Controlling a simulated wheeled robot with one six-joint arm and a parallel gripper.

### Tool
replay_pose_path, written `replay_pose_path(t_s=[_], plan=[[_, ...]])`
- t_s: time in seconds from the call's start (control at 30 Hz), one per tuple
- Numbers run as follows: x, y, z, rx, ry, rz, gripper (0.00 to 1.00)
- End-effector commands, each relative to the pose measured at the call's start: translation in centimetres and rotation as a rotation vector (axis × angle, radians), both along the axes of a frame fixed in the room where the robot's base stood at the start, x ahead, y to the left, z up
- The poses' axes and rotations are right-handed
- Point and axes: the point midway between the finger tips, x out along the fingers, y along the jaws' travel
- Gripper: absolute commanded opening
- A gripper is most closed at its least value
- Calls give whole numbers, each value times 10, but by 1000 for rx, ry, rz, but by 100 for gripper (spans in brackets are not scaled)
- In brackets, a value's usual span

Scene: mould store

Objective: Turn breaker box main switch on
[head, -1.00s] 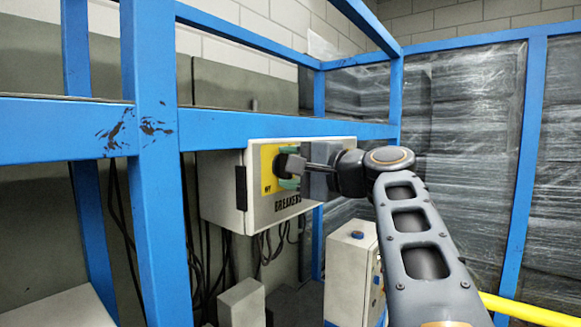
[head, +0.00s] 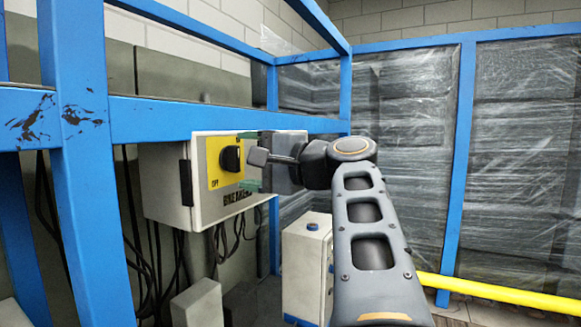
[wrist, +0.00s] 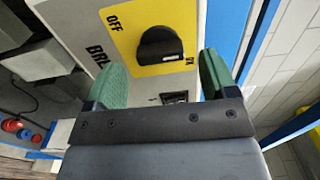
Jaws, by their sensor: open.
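The breaker box (head: 168,180) is a pale box with a yellow plate (head: 214,153) on its front. The main switch is a black rotary knob (head: 231,158) on that plate; its handle stands about upright in the head view. In the wrist view the knob (wrist: 160,47) shows whole, with OFF lettering at upper left and a small, partly readable label at right, near the handle's light mark. My gripper (head: 249,160) is open and empty, just off the knob to its right. Its green fingers (wrist: 162,72) stand apart, short of the knob, with nothing between them.
A blue frame (head: 85,130) has a post left of the box and a beam across its top. A pale cabinet (head: 305,265) stands below right. Cables hang beneath the box. A yellow rail (head: 500,293) runs at lower right.

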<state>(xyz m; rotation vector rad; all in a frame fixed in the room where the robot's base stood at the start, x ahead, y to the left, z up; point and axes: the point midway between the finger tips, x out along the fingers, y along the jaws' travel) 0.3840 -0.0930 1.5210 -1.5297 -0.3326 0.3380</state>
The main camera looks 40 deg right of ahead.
Motion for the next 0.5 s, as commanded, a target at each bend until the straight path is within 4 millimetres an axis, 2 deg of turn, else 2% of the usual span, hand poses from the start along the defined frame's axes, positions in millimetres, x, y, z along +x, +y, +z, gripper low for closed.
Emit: replay_pose_path(t_s=[0.3, 0.5], plan=[[-55, -26, -2, -1, -1, -9, 79], [-80, -37, -1, 0, -1, -6, 79]])
